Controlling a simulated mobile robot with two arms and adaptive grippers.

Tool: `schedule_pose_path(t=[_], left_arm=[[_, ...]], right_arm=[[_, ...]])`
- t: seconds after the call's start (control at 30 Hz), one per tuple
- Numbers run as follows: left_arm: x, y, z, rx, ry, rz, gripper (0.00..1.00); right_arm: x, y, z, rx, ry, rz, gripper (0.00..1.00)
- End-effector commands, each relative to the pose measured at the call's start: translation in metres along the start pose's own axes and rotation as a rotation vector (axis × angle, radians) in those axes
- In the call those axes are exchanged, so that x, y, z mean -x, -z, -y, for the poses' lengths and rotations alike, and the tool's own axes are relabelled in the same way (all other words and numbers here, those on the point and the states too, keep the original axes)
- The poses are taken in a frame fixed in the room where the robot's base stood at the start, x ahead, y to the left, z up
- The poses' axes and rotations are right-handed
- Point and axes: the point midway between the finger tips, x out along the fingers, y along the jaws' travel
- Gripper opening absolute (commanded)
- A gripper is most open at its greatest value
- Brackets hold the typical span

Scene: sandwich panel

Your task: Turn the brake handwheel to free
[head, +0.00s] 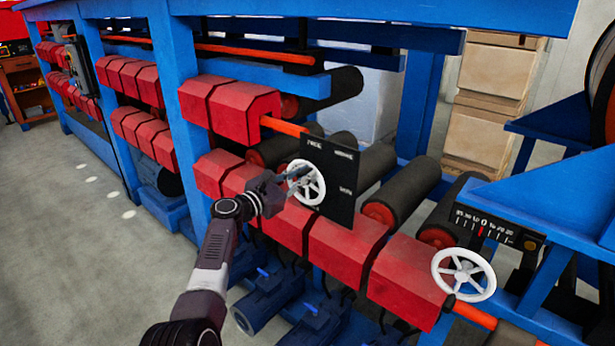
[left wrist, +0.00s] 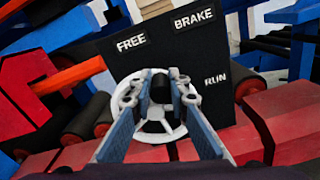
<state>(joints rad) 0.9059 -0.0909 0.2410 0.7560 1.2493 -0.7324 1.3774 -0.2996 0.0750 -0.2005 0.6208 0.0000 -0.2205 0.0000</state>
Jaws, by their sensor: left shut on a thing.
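The brake handwheel (head: 322,186) is white and spoked. It is mounted on a black panel (head: 342,208) at the middle of the head view. In the left wrist view the wheel (left wrist: 152,138) shows behind the fingers, with FREE (left wrist: 131,42) at upper left, BRAKE (left wrist: 194,20) at the top and RUN (left wrist: 215,79) at right. My left gripper (head: 288,180) is at the wheel from the left, shut on it. In the left wrist view its two fingers (left wrist: 160,95) stand either side of a dark part near the wheel's middle. The exact contact is partly hidden. My right gripper is not in view.
A second white handwheel (head: 463,274) with a scale plate (head: 490,226) stands at lower right. Red blocks (head: 285,222) and dark rollers (head: 402,190) lie close around the panel. Blue frame posts (head: 183,100) rise to the left. Open grey floor (head: 90,230) lies at left.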

Motion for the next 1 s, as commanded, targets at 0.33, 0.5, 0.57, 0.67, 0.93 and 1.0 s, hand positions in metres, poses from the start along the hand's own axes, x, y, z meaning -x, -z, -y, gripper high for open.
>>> schedule_pose_path(t=[0.33, 0.5, 0.57, 0.67, 0.93, 1.0], left_arm=[[0.0, -0.001, -0.021, 0.282, -0.003, 0.001, 0.0], [0.001, 0.001, -0.027, 0.376, -0.004, 0.001, 0.0], [0.001, 0.001, -0.029, 0.401, -0.004, 0.001, 0.0], [0.001, 0.002, -0.031, 0.432, -0.004, 0.0, 0.0], [0.001, 0.004, -0.033, 0.468, -0.004, -0.001, 0.0], [0.001, 0.004, -0.033, 0.47, -0.004, -0.001, 0.0]], right_arm=[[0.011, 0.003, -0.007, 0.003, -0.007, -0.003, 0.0], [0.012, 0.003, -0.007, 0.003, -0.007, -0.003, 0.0], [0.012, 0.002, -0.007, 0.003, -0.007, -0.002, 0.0], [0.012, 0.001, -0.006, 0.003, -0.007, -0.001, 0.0], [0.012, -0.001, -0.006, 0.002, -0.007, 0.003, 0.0], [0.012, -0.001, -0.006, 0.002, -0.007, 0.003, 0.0]])
